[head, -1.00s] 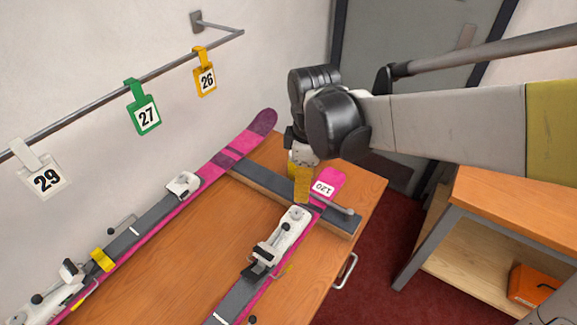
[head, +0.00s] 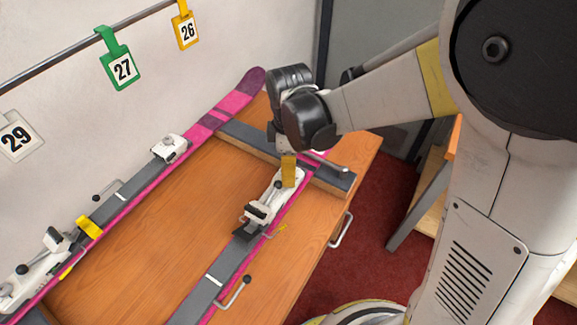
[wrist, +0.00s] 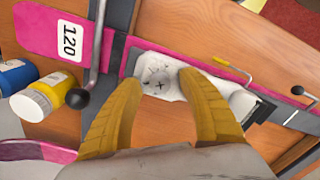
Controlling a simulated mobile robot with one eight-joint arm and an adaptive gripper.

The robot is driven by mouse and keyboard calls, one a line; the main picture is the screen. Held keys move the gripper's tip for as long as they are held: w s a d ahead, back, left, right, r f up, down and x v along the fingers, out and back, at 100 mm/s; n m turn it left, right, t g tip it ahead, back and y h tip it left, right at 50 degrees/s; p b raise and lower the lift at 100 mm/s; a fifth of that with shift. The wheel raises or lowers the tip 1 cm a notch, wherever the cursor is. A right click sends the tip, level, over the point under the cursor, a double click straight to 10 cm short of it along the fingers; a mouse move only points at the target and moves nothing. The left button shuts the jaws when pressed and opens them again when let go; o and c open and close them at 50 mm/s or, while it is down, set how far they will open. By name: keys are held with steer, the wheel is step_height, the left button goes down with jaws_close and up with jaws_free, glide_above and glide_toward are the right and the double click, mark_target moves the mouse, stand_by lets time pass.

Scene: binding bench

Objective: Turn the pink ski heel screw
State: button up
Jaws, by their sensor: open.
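The near pink ski (head: 208,311) lies clamped on the bench, with its tail and 120 label (wrist: 70,41) in the wrist view. Its white heel piece (wrist: 150,68) also shows in the head view (head: 262,196). A dark cross-shaped screw mark (wrist: 159,86) is on the heel piece's end face. My gripper (wrist: 159,80) is open and empty, its yellow fingers spread to either side of the screw. In the head view my gripper (head: 289,183) points down at the heel piece's end and hides part of it. I cannot tell whether the fingers touch it.
A clamp lever with a black knob (wrist: 78,98) stands beside the fingers. A yellow-labelled jar (wrist: 40,101) and a blue jar (wrist: 15,77) are at the left. A second pink ski (head: 238,100) lies along the wall. Bare bench (head: 150,235) lies between the skis.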

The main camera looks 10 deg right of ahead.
jaws_close()
steer(key=shift+m, duration=0.4)
steer(key=m, duration=0.4)
steer(key=shift+m+p, duration=0.3)
steer(key=shift+m, duration=0.1)
steer(key=m, duration=0.6)
stand_by(0.5)
